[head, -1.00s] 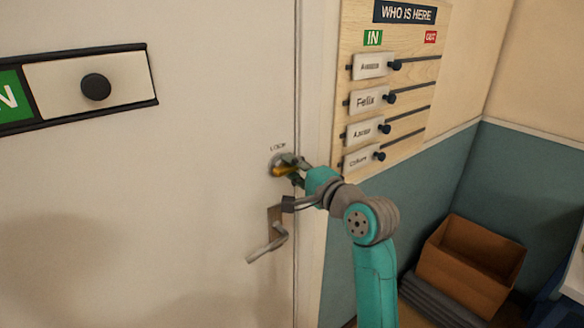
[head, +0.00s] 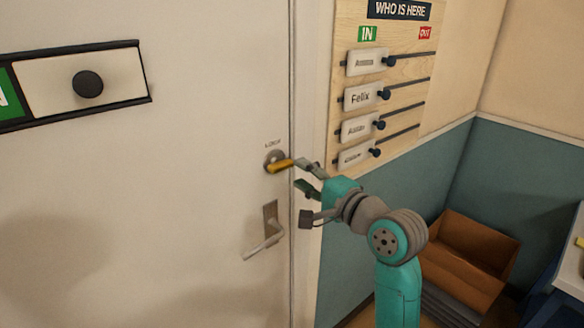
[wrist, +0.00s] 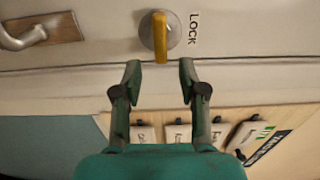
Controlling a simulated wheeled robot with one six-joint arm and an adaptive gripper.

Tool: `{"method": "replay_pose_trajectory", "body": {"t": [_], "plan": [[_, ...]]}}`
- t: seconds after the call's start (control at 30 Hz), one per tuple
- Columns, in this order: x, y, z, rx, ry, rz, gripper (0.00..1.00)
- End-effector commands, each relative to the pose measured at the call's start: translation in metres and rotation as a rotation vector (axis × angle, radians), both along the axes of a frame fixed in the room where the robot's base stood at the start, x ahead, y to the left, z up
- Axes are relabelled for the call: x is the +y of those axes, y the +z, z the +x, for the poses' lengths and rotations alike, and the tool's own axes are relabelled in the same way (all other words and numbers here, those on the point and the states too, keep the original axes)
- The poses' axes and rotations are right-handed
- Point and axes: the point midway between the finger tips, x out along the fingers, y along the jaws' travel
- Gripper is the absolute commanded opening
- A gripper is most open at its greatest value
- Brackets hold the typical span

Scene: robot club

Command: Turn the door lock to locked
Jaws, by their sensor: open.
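The door lock (head: 275,162) is a round grey plate on the white door, with a yellow turn knob (head: 281,166) and the word LOCK above it. In the head view the knob lies nearly level, pointing right. The wrist view also shows the lock plate (wrist: 174,38) and the yellow knob (wrist: 160,37), whose end points toward my gripper. My gripper (head: 306,176) is open and empty, just right of the knob and apart from it. In the wrist view its two fingers (wrist: 159,80) are spread either side of the knob's line, short of it.
A metal lever handle (head: 265,242) sits below the lock. A sliding sign (head: 120,82) is on the door at left. A wooden name board (head: 405,60) with several sliders hangs right of the door. A brown box (head: 465,260) stands at lower right.

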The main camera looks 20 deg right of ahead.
Motion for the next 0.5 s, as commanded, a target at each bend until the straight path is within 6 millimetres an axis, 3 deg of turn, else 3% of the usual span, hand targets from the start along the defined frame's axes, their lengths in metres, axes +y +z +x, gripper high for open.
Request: {"method": "replay_pose_trajectory", "body": {"t": [0.2,0.5], "plan": [[-0.013,0.000,-0.036,-0.001,-0.003,0.000,0.42],[-0.018,0.000,-0.055,0.000,-0.001,0.000,0.42]]}}
